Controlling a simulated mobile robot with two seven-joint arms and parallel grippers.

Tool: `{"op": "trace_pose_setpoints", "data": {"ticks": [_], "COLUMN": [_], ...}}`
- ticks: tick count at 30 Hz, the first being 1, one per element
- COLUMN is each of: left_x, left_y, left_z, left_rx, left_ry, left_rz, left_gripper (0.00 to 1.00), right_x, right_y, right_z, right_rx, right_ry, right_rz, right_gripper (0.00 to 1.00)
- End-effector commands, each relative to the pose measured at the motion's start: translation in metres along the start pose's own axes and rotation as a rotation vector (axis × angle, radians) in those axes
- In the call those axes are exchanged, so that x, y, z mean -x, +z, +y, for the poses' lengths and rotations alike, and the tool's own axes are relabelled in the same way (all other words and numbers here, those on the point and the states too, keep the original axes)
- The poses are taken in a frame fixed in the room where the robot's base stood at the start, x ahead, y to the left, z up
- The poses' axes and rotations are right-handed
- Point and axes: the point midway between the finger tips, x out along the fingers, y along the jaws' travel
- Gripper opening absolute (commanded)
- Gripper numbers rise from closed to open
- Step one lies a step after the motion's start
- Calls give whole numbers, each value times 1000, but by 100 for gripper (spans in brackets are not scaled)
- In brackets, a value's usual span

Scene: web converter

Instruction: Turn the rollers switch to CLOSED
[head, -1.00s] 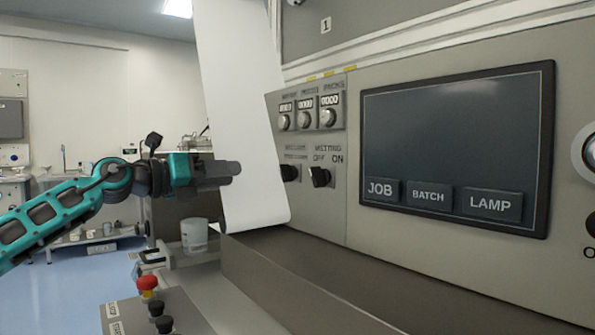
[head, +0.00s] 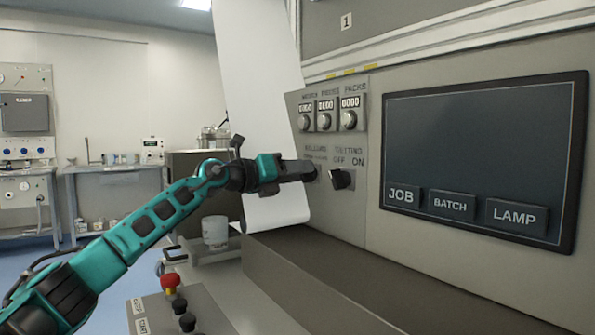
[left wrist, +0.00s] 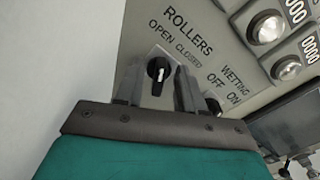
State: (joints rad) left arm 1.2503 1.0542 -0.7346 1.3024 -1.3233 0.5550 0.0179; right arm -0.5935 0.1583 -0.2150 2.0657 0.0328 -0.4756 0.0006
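The rollers switch (left wrist: 158,70) is a black knob on the grey panel, under the label ROLLERS with OPEN and CLOSED. In the left wrist view its bar runs up and down the picture, roughly in line with the word OPEN. My left gripper (left wrist: 157,88) is open, with one finger on each side of the knob and gaps visible; I cannot tell how deep the fingers reach. In the head view the left gripper (head: 314,171) is at the panel and hides most of the rollers switch. My right gripper is not in view.
The wetting switch (head: 342,179) sits just right of the rollers switch, near my finger. Counters with knobs (head: 325,121) are above. A white web (head: 262,100) hangs left of the panel. A dark screen (head: 485,150) is at right. A ledge (head: 300,262) runs below.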

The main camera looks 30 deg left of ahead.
Motion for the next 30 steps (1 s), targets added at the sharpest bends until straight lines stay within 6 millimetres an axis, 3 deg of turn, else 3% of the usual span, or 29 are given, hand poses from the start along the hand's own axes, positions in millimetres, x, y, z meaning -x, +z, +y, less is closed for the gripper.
{"op": "trace_pose_setpoints", "data": {"ticks": [10,22,30], "left_x": [-4,-3,-3], "left_y": [0,0,0], "left_z": [0,0,0], "left_rx": [0,0,-1], "left_ry": [0,0,1], "left_rz": [0,0,0], "left_gripper": [38,0,0], "right_x": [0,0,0], "right_y": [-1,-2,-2], "right_z": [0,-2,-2], "right_rx": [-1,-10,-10], "right_ry": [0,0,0], "right_rz": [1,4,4], "right_gripper": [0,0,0]}}
